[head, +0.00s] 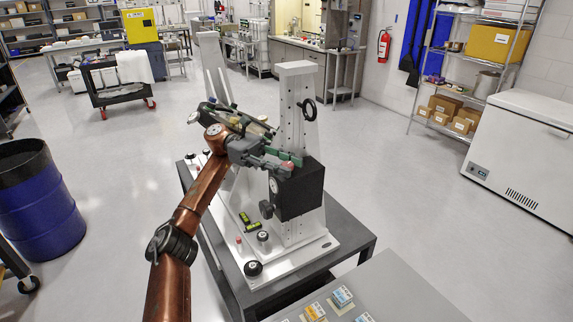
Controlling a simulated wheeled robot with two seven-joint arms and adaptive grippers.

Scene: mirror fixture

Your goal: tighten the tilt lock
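The mirror fixture has two pale uprights on a white base plate (290,257). The near upright (296,90) carries a black block (303,193) and, higher up, a black ring-shaped handle (308,109). A small reddish knob (287,167) sits at the block's top edge. A dial (273,185) and a dark grey knob (266,210) are on its left side. I cannot tell which knob is the tilt lock. My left gripper (287,161) has its green-padded fingers at the block's top, right by the reddish knob; whether they touch it is unclear. My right gripper is out of view.
The fixture stands on a dark table (348,233). Black round knobs (253,268) and a yellow-green level (248,221) are on the base. A grey surface with small boxes (342,296) is at front right.

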